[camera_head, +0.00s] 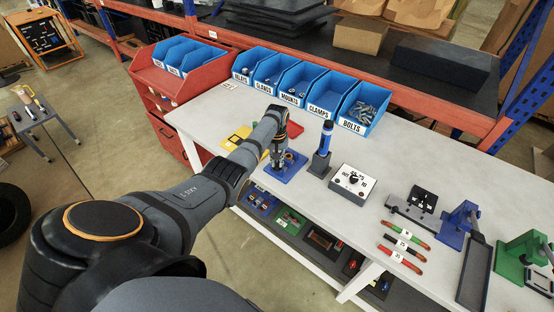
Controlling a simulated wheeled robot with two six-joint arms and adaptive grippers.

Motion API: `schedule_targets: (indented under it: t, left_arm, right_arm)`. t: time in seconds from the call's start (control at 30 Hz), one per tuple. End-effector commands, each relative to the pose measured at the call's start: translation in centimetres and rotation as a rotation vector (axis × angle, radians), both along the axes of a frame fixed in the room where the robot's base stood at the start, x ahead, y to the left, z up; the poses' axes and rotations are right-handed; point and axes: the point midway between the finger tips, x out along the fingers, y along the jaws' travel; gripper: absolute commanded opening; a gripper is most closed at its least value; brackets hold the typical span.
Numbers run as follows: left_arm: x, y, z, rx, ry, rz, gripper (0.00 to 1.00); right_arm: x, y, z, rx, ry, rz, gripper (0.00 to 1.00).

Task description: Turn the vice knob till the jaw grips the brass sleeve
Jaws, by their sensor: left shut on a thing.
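A small vice with a blue base (285,174) stands on the white workbench near its front edge. A small brass-coloured part, which looks like the sleeve (290,157), shows on it just right of my gripper. My left gripper (277,163) points down over the vice, its fingers shut on the vice knob. The fingers hide the knob and much of the jaw, so I cannot tell whether the jaw touches the sleeve. My right gripper is not in view.
A blue-and-black upright tool (323,148) stands close right of the vice, then a white dial box (352,182). A yellow tray (237,138) lies behind my arm. Blue labelled bins (325,94) line the back.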

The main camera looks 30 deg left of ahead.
Motion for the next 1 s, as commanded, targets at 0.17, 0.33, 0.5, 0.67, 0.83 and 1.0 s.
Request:
schedule_targets:
  t: [0.17,0.33,0.5,0.67,0.83,1.0]
  left_arm:
    - [0.10,0.02,0.20,0.000,-0.002,-0.093,0.00]
    - [0.11,0.02,0.18,0.000,-0.002,-0.150,0.00]
    - [0.13,0.02,0.17,0.001,-0.003,-0.177,0.00]
    - [0.14,0.03,0.17,0.001,-0.004,-0.183,0.00]
    - [0.15,0.04,0.17,0.001,-0.004,-0.183,0.00]
    - [0.15,0.04,0.17,0.001,-0.004,-0.182,0.22]
  right_arm:
    - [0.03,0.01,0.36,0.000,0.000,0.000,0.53]
    - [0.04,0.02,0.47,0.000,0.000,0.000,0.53]
    - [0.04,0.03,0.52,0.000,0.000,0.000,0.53]
    - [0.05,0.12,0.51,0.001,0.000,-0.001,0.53]
    - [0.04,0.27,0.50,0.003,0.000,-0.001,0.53]
    - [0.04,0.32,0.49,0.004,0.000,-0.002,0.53]
